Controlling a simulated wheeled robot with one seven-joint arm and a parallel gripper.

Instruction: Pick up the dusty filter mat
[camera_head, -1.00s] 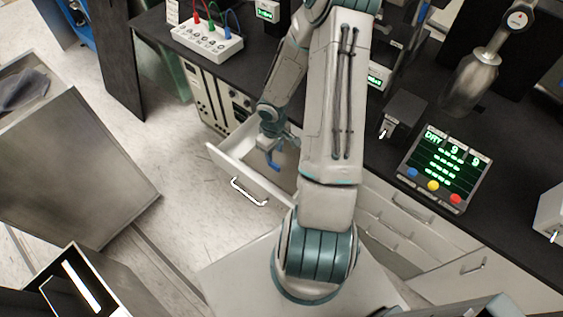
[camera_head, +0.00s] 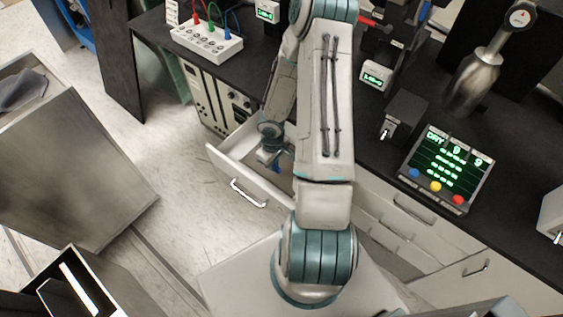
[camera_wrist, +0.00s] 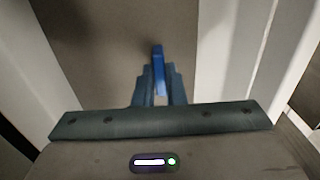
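My gripper (camera_wrist: 158,72) is inside an open white drawer (camera_head: 232,172) under the dark bench. In the head view the gripper (camera_head: 274,164) is partly hidden by my wrist. Below it lies a plain brown-grey surface (camera_wrist: 100,45); I cannot tell whether this is the drawer floor or a mat. No filter mat can be made out with certainty. A dark, crumpled cloth-like thing (camera_head: 22,90) lies on the metal bin at the left.
A display panel (camera_head: 445,168) and other devices stand on the bench. Open floor lies left of the drawer.

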